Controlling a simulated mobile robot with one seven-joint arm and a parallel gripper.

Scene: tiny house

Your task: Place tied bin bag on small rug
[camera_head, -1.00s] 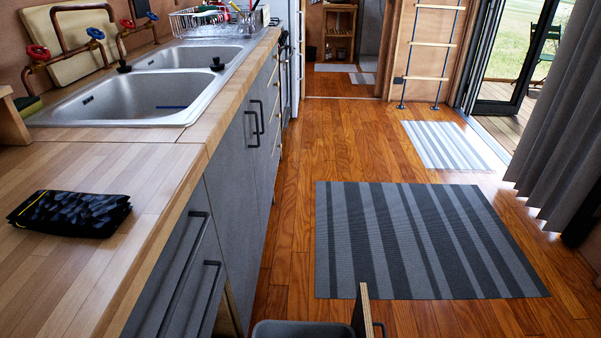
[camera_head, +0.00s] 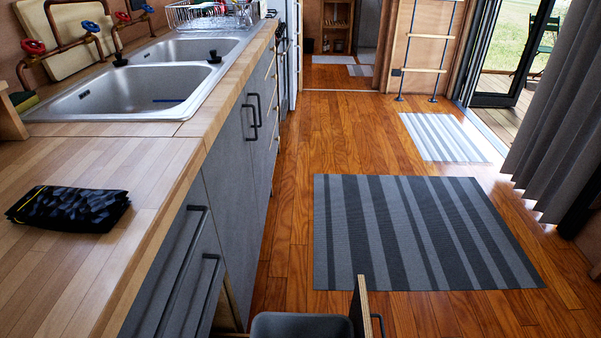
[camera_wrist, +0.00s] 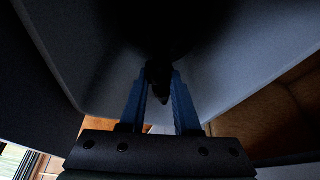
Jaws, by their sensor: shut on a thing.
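In the wrist view, the blue fingers of my gripper (camera_wrist: 159,76) are closed on the narrow neck of a black thing, which I take to be the tied bin bag (camera_wrist: 170,35). Its body widens beyond the fingertips and is mostly lost in shadow. My gripper and this bag do not show in the head view. A smaller, light striped rug (camera_head: 445,137) lies on the wood floor near the glass door. A larger dark striped rug (camera_head: 425,232) lies nearer, in the middle of the floor.
A grey bin (camera_head: 300,326) and an open cabinet front (camera_head: 364,305) stand at the bottom of the head view. The counter (camera_head: 95,165) runs along the left, with a folded black packet (camera_head: 68,209) on it. A grey curtain (camera_head: 560,130) hangs at right. Wood floor between is clear.

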